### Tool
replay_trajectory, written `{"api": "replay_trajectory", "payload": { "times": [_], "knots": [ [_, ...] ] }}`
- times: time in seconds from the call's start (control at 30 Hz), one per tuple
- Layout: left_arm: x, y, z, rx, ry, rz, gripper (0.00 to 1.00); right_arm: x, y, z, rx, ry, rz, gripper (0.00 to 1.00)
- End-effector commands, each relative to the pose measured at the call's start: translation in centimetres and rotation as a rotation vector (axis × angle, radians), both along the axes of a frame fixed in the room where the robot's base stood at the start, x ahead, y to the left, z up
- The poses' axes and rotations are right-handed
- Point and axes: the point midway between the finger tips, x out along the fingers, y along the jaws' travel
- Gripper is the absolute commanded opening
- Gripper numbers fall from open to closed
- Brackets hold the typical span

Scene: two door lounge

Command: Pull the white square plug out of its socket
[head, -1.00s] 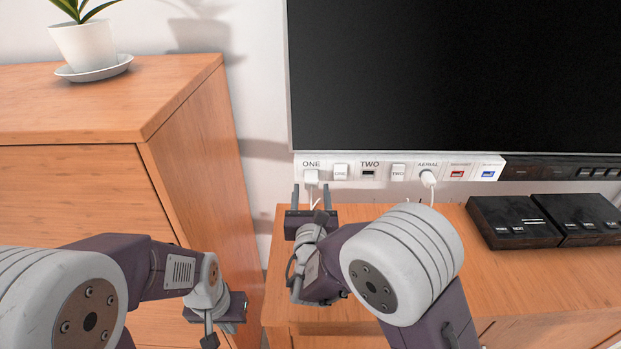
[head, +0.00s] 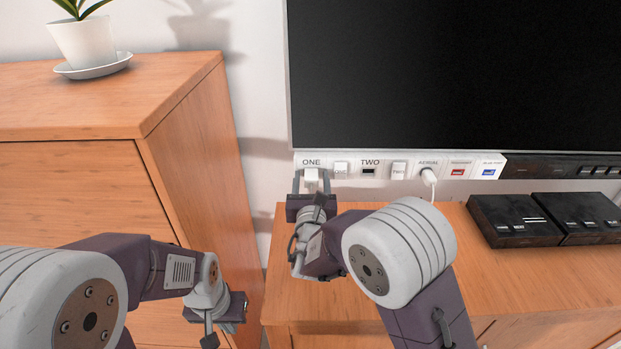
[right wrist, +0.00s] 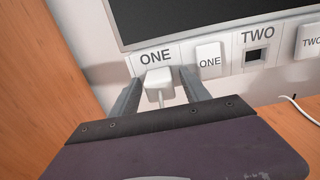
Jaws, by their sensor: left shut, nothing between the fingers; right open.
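The white square plug (head: 311,175) sits in the socket under the label ONE on the white strip below the screen. It also shows in the right wrist view (right wrist: 159,84), with a white cord hanging from its front. My right gripper (head: 312,182) is open, with one finger on each side of the plug; in the right wrist view (right wrist: 158,92) small gaps seem to show beside it. I cannot tell whether either finger touches it. My left gripper (head: 240,306) is shut and empty, low in front of the wooden cabinet.
The strip (head: 320,160) also has a ONE switch (head: 341,170), an empty TWO socket (head: 368,171), a TWO switch (head: 399,171) and an aerial plug (head: 429,177). Black boxes (head: 520,222) stand on the low wooden unit at right. A tall cabinet (head: 190,150) stands at left.

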Motion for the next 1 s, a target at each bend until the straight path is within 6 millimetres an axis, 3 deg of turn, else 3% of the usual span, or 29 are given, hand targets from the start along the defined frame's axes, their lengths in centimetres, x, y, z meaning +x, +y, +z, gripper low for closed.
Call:
{"api": "replay_trajectory", "payload": {
  "times": [1.0],
  "knots": [
    [0.0, 0.0, -1.1, 0.000, 0.000, 0.000, 0.00, 0.0, 0.0, -0.1, 0.001, 0.000, 0.000, 0.55]
  ]
}}
